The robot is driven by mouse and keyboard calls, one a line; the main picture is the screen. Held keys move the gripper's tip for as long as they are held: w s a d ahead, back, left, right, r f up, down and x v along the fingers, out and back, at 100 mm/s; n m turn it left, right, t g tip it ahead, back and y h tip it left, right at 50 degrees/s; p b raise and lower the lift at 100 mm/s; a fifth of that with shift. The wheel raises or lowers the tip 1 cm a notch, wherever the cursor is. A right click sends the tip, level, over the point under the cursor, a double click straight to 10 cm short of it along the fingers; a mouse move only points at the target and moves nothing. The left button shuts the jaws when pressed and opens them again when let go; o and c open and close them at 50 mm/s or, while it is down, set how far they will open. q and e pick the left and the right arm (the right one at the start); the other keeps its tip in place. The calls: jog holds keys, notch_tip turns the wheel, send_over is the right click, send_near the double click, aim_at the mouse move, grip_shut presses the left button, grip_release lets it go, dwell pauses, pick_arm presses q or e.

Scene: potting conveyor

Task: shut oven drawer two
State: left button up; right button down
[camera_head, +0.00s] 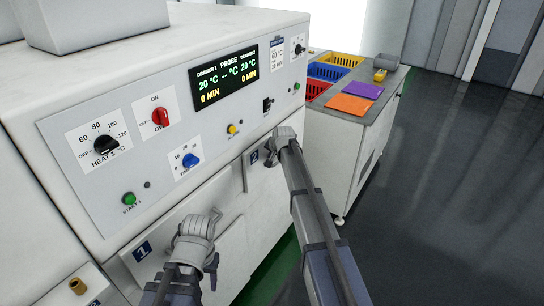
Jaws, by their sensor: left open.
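The white oven (70,180) fills the left and middle of the head view. The blue label 2 (254,157) marks the drawer two front (254,180), which lies under the control panel, partly hidden by my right arm. I cannot tell whether that drawer stands fully flush. My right gripper (277,143) is at the oven front, just right of label 2; its fingers are too small to read, and contact cannot be told. My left gripper (207,223) is open in front of the drawer one front, right of the blue label 1 (143,250).
The control panel (200,130) has knobs, buttons and a lit display (224,77). A side cabinet (340,150) stands right of the oven, with coloured baskets (327,71) and orange and purple pieces on top. The dark floor (440,200) at right is clear.

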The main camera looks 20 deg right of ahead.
jog(key=p+v, duration=0.6)
jog(key=v, duration=0.3)
jog(key=shift+s, duration=0.25)
jog(key=s+a+f+n+g, duration=0.35)
jog(key=s+a+n, duration=0.25)
jog(key=s+a, duration=0.9)
jog(key=s+a+n+g, duration=0.2)
jog(key=s+n, duration=0.1)
jog(key=s, duration=0.9)
jog(key=s+a+n+g+h, duration=0.1)
jog(key=s+a+n+g, duration=0.1)
jog(key=s, duration=1)
jog(key=shift+a+f+n+h, duration=0.2)
jog(key=shift+f+n+h, duration=0.15)
jog(key=shift+n, duration=0.35)
